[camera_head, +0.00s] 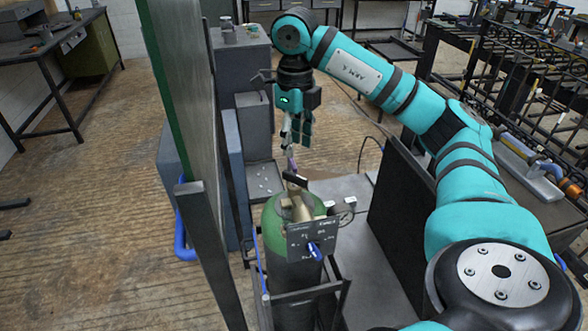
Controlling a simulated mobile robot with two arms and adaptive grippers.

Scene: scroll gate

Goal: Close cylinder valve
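The gas cylinder (274,236) stands upright in a dark frame, with a green shoulder and a dark grey body. On its top is a brass-coloured valve (299,205) with a dark handle piece (294,181) above it. A round gauge (346,216) and a dark panel with a blue knob (314,251) sit at the valve. My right gripper (297,143) points down, above and just behind the valve as seen here, apart from the handle. Its fingers are small and seen at an angle, so their opening is unclear. My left gripper is not in view.
A tall glass-like panel with a dark post (210,245) stands close left of the cylinder. A dark upright plate (401,195) stands to the right.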

